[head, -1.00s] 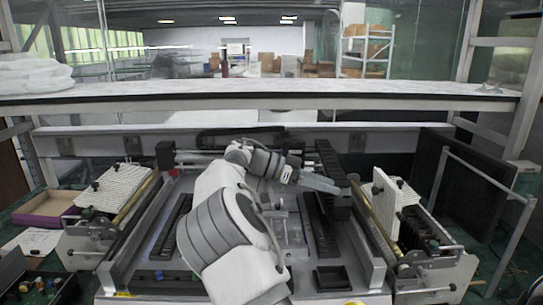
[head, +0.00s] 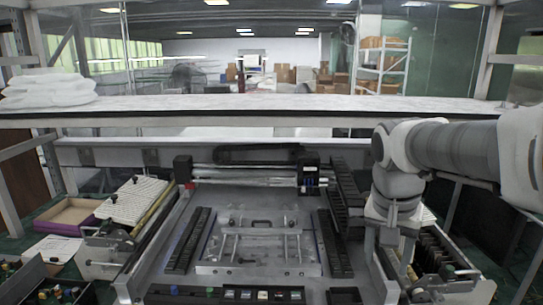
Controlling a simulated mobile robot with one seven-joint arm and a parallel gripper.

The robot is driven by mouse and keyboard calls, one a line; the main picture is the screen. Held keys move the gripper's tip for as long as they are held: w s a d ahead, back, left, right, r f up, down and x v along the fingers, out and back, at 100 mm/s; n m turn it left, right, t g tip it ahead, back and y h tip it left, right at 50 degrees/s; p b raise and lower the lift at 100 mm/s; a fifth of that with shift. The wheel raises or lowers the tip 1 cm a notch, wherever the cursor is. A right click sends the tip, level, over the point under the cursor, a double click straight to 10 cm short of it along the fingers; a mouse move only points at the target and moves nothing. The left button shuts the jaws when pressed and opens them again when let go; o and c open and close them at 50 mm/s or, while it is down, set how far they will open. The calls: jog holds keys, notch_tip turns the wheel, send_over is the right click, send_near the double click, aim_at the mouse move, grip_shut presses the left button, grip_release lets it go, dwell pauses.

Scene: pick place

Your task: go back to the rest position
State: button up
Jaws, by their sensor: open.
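My arm reaches in from the right edge in the head view and bends down at the wrist. My gripper (head: 390,252) points downward over the right side of the machine, in front of the right-hand rack. Its jaws are open, and no object shows between them. The fingertips are small and hard to make out against the grey metal behind them.
A grey machine bed holds a clear fixture plate (head: 262,240) between a left black rail (head: 188,240) and a right black rail (head: 335,243). A small black tray (head: 343,296) sits at the front. A white shelf (head: 270,108) crosses behind. A purple-sided box (head: 70,214) stands left.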

jog(key=s+a+n+t+y+p, duration=0.1)
jog(key=s+a+n+t, duration=0.2)
jog(key=s, duration=0.9)
jog(key=a+n, duration=0.3)
jog(key=shift+s+f+t+y, duration=0.15)
jog(key=shift+s+t+y, duration=0.15)
jog(key=shift+t, duration=0.1)
jog(key=shift+a, duration=0.1)
jog(key=shift+c, duration=0.8)
